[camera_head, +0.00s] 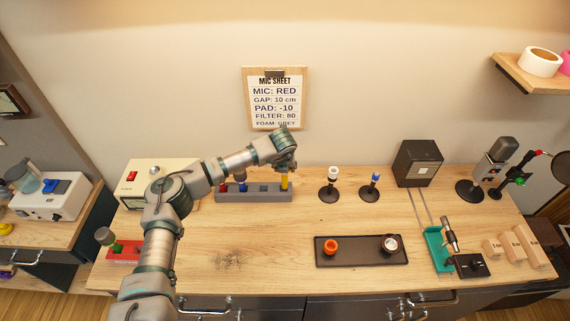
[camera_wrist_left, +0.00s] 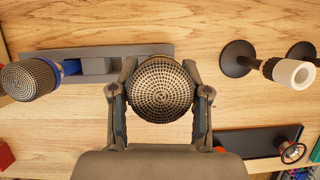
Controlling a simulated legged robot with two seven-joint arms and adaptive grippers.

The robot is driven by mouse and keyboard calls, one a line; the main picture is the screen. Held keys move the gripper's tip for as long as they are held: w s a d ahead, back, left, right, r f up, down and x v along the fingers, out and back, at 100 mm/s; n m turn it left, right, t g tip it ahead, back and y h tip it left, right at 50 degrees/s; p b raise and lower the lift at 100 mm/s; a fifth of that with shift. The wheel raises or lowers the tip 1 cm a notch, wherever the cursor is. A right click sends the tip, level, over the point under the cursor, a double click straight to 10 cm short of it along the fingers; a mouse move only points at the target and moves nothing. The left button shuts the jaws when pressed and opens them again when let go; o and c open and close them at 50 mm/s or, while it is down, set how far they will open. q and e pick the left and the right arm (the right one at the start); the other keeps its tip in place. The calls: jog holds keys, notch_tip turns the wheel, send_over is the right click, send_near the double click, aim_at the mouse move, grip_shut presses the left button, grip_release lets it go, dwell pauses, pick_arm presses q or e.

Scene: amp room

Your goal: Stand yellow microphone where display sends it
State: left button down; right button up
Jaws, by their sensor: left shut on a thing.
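My left gripper (camera_head: 286,160) is shut on the yellow microphone (camera_head: 285,182), near the right end of the grey rack (camera_head: 254,196). The microphone is upright, its yellow body below the fingers; I cannot tell whether its foot is still in the rack. In the left wrist view its round mesh head (camera_wrist_left: 163,88) sits between the two fingers (camera_wrist_left: 160,100). A clipboard sheet (camera_head: 275,98) on the wall reads MIC: RED, GAP: 10 cm, PAD: -10, FILTER: 80, FOAM: GREY. My right gripper is not in view.
A red microphone (camera_head: 222,187) and a blue one (camera_head: 241,186) stand in the rack. White-topped (camera_head: 332,180) and blue-topped (camera_head: 372,185) stands are to the right. A dark tray (camera_head: 360,256) lies in front. A teal holder (camera_head: 435,250) and wooden blocks (camera_head: 520,245) are at right.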

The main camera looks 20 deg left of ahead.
aim_at(283, 176)
pick_arm(q)
jog(key=shift+s+a+f+b, duration=0.2)
jog(key=shift+f+b, duration=0.35)
jog(key=shift+f, duration=0.1)
jog(key=shift+a+f+b, duration=0.15)
jog(key=shift+f+b, duration=0.35)
jog(key=shift+f, duration=0.25)
jog(key=shift+w+f+b, duration=0.1)
jog(key=shift+f+b, duration=0.35)
jog(key=shift+f, duration=0.2)
jog(key=shift+d+f, duration=0.25)
jog(key=shift+c, duration=2.3)
grip_release()
jog(key=shift+a, duration=0.1)
jog(key=a+v, duration=0.1)
jog(key=v, duration=1)
jog(key=shift+s+d+r, duration=0.3)
jog(key=shift+s+d, duration=0.05)
jog(key=shift+d, duration=0.1)
